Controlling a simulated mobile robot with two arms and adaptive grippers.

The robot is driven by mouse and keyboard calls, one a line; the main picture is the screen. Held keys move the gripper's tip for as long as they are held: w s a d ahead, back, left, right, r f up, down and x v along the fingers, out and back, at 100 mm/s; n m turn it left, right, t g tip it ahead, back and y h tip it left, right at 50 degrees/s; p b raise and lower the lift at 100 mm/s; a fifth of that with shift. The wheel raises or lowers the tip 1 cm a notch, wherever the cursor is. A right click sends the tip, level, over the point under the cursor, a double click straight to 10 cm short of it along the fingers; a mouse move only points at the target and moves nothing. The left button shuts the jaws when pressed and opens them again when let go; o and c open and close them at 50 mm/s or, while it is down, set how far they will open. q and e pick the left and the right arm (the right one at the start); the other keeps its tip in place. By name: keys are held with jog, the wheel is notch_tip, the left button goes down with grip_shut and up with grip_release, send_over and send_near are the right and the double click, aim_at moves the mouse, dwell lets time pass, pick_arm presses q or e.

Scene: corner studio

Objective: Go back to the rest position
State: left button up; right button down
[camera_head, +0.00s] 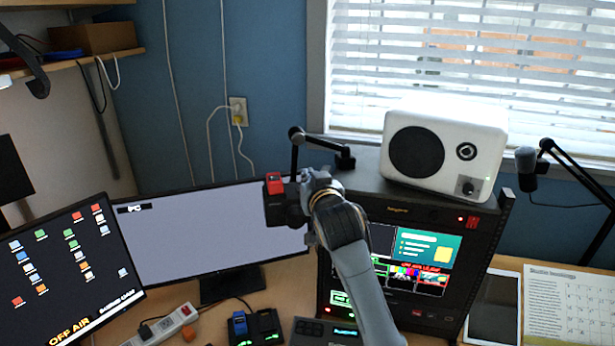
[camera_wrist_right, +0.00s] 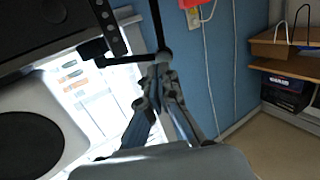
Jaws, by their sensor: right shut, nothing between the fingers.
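My right arm comes up from the bottom middle of the head view. Its gripper (camera_head: 312,184) is at the height of the rack's top left corner, in front of the right edge of the pale monitor. In the right wrist view the fingers of my right gripper (camera_wrist_right: 160,72) are together, with nothing seen between them. A dark block with a red top (camera_head: 274,185) shows just left of the gripper in the head view; I cannot tell whether they touch. My left gripper is not in view.
A white speaker (camera_head: 447,150) stands on the black rack (camera_head: 493,232). A black boom arm (camera_head: 322,142) rises close behind my right gripper. A pale monitor (camera_head: 200,235) and a dark monitor (camera_head: 70,270) stand to the left. A microphone (camera_head: 527,168) is at the right.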

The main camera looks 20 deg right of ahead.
jog(key=s+f+g, duration=0.2)
jog(key=s+f, duration=0.3)
jog(key=f, duration=0.3)
jog(key=s+f+g, duration=0.2)
jog(key=s+f, duration=0.2)
jog(key=f, duration=0.4)
jog(key=s+a+f+n+g+y, duration=0.1)
jog(key=s+f+g, duration=0.35)
jog(key=s, duration=0.75)
jog(key=s+f+n+g, duration=0.1)
jog(key=s+f+g, duration=0.1)
jog(key=s+f, duration=0.7)
jog(key=s+a+f+n+g+y, duration=0.1)
jog(key=s+f+g, duration=0.25)
jog(key=s, duration=1.05)
notch_tip(320, 180, down, 32)
jog(key=s+f+b, duration=0.1)
jog(key=b, duration=0.5)
jog(key=s+d+f+g+b, duration=0.1)
jog(key=s+d+f+b, duration=0.2)
jog(key=s+f, duration=1.3)
notch_tip(320, 180, down, 4)
jog(key=shift+s+d+r+n+g+b, duration=0.25)
jog(key=shift+s+n+g+b, duration=0.1)
jog(key=shift+b, duration=0.45)
